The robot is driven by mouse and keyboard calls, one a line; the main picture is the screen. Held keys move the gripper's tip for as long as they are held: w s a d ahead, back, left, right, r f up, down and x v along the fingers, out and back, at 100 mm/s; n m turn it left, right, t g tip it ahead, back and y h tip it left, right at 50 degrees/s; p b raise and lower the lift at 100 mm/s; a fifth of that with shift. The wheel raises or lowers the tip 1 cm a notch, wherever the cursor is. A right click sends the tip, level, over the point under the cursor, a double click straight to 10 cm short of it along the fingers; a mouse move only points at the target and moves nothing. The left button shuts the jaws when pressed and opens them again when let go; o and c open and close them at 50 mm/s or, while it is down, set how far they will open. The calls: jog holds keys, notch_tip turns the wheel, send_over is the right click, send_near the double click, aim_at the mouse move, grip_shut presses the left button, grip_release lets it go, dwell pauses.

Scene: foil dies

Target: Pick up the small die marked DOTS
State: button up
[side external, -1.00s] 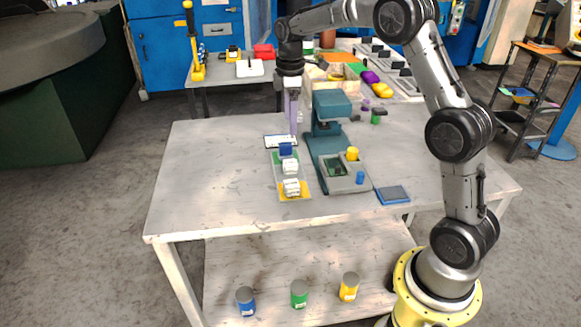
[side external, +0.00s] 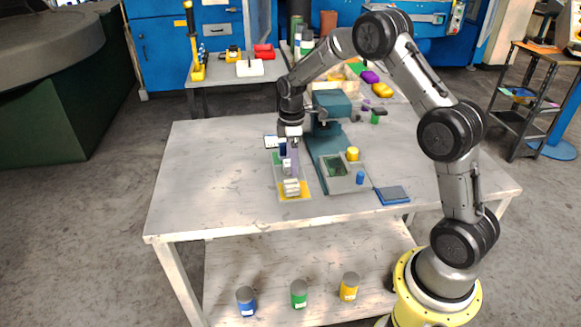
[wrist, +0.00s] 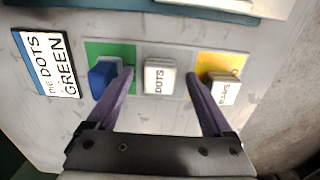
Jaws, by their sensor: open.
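The small white die marked DOTS (wrist: 159,77) sits in the middle, pale section of a tray (wrist: 190,57) in the wrist view. My gripper (wrist: 161,73) is open, with its two purple fingers on either side of that die and nothing held. The left finger overlaps the blue block in the picture, and the right finger is near the second die. In the side external view my gripper (side external: 289,164) is over the tray (side external: 302,197) and hides much of the middle die. Finger height above the tray is hard to tell.
A blue block (wrist: 102,78) is on the green section. A second white die (wrist: 224,90), its marking unclear, is on the yellow section. A card (wrist: 46,62) reads DIE DOTS GREEN. A teal press (side external: 331,130) stands close to the tray's right.

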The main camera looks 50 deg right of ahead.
jog(key=shift+f, duration=0.3)
grip_shut()
jog(key=shift+r, duration=0.15)
dwell(0.3)
